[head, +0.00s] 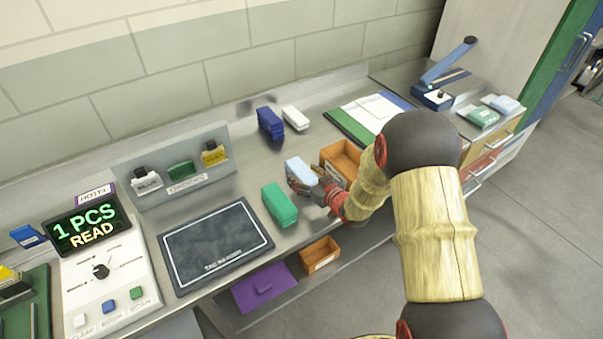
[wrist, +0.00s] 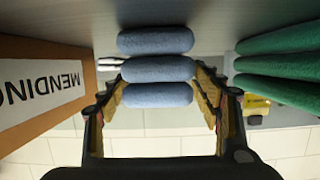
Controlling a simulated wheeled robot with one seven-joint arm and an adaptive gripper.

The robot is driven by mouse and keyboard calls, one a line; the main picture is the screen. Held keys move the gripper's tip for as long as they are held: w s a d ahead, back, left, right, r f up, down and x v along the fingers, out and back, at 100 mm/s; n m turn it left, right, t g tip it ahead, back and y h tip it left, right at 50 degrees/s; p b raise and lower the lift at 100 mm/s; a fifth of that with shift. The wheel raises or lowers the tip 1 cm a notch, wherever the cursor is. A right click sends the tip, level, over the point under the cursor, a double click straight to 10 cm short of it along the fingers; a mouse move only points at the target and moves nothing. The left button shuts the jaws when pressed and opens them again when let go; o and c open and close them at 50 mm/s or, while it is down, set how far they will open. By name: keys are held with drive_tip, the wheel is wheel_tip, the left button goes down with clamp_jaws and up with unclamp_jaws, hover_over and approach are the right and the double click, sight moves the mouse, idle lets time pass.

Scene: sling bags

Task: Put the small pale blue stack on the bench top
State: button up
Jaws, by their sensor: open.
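The small pale blue stack (head: 299,170) is at the middle of the metal bench top (head: 235,184), between the green stack and an orange-brown box. In the wrist view the pale blue stack (wrist: 157,69) shows as three rounded layers and seems to rest on the bench, though its contact is not clear. My gripper (head: 308,183) is at its near side. In the wrist view my gripper (wrist: 159,88) is open, with one finger on each side of the stack's lower part in the picture. I cannot tell whether the fingers touch it.
A green stack (head: 279,204) stands close at left. The orange-brown box (head: 341,160) stands close at right; its wrist view side (wrist: 40,90) reads "MENDIN". Dark blue (head: 270,123) and white (head: 295,118) stacks stand behind. A dark reader mat (head: 215,246) lies further left.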

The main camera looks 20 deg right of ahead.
drive_tip(key=p+v, duration=0.1)
drive_tip(key=v, duration=0.9)
drive_tip(key=shift+s+p, duration=0.15)
drive_tip(key=shift+p, duration=0.25)
drive_tip(key=shift+s+d+r, duration=0.1)
drive_tip(key=shift+r, duration=0.15)
drive_tip(key=s+d+r+m+g+h, duration=0.1)
drive_tip(key=s+d+r+g+h, duration=0.15)
drive_tip(key=r, duration=0.45)
drive_tip(key=s+d+r+m+g+h, duration=0.1)
drive_tip(key=s+r+h, duration=0.15)
drive_tip(key=r, duration=0.45)
drive_tip(key=s+a+r+g, duration=0.1)
drive_tip(key=s+a+r, duration=0.1)
drive_tip(key=s, duration=0.6)
drive_tip(key=s+a+r+m+g, duration=0.1)
drive_tip(key=s+a+r+g, duration=0.1)
drive_tip(key=s, duration=0.6)
drive_tip(key=s+a+r+g, duration=0.1)
drive_tip(key=s+a+r, duration=0.2)
drive_tip(key=s, duration=0.6)
drive_tip(key=shift+r+m+g, duration=0.3)
drive_tip(key=shift+r+g, duration=0.05)
